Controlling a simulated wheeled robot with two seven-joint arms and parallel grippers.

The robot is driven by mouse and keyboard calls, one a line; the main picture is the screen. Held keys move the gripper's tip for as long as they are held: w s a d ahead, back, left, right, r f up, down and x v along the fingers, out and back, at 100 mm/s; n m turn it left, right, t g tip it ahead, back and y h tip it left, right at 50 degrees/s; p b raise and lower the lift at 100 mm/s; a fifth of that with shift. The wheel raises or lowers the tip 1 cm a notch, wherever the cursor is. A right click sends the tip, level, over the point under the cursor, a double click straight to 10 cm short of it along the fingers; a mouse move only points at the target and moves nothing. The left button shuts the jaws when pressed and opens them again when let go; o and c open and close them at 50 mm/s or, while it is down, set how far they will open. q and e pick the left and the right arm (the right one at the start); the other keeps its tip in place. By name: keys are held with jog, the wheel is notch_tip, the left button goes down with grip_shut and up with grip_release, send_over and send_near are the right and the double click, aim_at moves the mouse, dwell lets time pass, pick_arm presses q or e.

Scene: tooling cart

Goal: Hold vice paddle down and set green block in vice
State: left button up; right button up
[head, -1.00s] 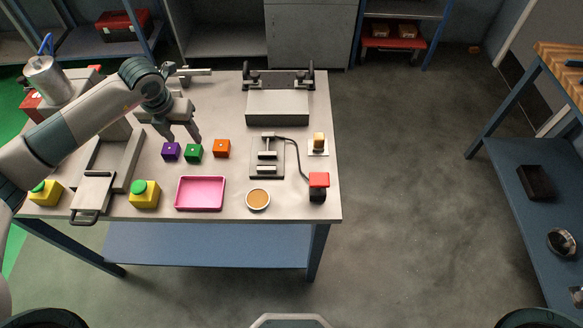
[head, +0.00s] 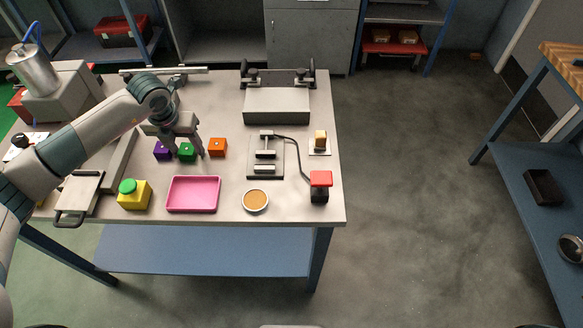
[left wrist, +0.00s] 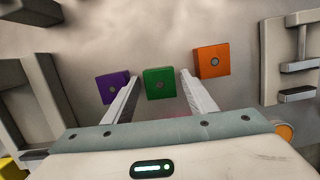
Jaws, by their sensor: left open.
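The green block (head: 187,153) sits on the cart top between a purple block (head: 162,151) and an orange block (head: 218,147). My left gripper (head: 186,150) is open above it, pointing down. In the left wrist view the green block (left wrist: 160,83) shows between the two spread fingertips (left wrist: 160,77), with no grip on it. The vice (head: 265,156) is a small grey plate with two raised bars, and the gap between the bars is empty. A cable runs from it to the red-topped paddle (head: 320,180), which nothing presses. My right gripper is out of view.
A pink tray (head: 193,194) and a yellow box with a green button (head: 134,194) stand in front of the blocks. A round orange-topped dish (head: 255,200) is before the vice. A grey fixture (head: 277,105) stands behind it.

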aim_at(188, 149)
pick_arm(q)
jog(key=c, duration=1)
jog(key=shift+r, duration=0.1)
jog(key=shift+r+p, duration=2.25)
jog(key=shift+r, duration=2.2)
jog(key=shift+d, duration=0.15)
